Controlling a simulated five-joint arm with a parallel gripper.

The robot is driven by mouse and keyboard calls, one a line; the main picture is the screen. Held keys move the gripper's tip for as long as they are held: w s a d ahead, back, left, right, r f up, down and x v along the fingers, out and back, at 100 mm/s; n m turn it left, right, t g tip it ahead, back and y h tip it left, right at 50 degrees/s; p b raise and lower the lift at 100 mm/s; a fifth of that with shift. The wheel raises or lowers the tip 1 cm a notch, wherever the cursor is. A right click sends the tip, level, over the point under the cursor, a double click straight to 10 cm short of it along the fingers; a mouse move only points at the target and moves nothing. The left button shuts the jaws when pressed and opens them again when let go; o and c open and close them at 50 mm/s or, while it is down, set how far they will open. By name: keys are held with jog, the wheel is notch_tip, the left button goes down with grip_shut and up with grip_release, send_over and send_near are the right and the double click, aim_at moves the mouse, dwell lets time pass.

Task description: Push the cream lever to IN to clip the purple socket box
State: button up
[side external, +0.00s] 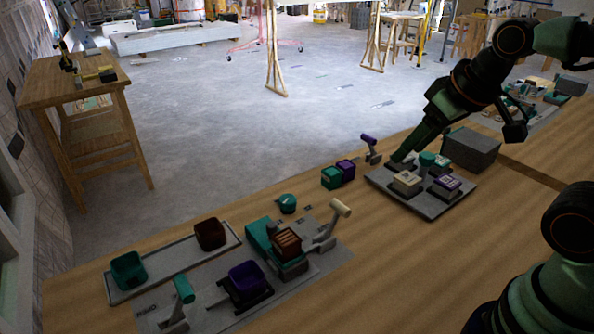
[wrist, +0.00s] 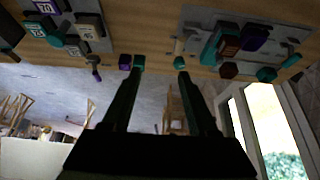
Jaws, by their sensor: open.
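The cream lever (side external: 340,208) stands tilted up at the right end of a grey panel (side external: 330,262). It also shows in the wrist view (wrist: 179,46), just beyond the right fingertip. The purple socket box (side external: 247,277) sits in a black holder at the panel's front, left of the lever. It is at the upper right in the wrist view (wrist: 254,38). My gripper (side external: 402,158) is open and empty, well to the right of the lever in the side view. Its two fingers (wrist: 159,64) are apart in the wrist view. Any IN marking is too small to read.
A teal lever (side external: 183,290) is on the same panel. A tray (side external: 170,262) holds a teal box (side external: 128,270) and a brown box (side external: 210,233). Green (side external: 331,178) and purple (side external: 346,169) cubes, a purple lever (side external: 369,140) and a grey block (side external: 470,149) stand to the right.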

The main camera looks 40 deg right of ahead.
aim_at(333, 223)
dwell(0.3)
jog(key=shift+w+m, duration=0.15)
jog(key=shift+m, duration=0.15)
grip_shut()
jog(key=w+f+m+g, duration=0.6)
jog(key=w+f+m, duration=0.3)
jog(key=m, duration=0.8)
jog(key=f, duration=0.6)
jog(key=w+d+f, duration=0.1)
jog(key=f, duration=0.2)
jog(key=shift+d, duration=0.1)
jog(key=shift+w+a+r, duration=0.1)
jog(key=shift+a+r, duration=0.15)
jog(key=shift+a, duration=0.4)
jog(key=shift+s+a+r, duration=0.1)
jog(key=shift+a+r, duration=0.1)
jog(key=shift+a, duration=0.45)
jog(key=shift+w+a+r, duration=0.1)
jog(key=shift+a+r, duration=0.15)
jog(key=shift+a, duration=0.4)
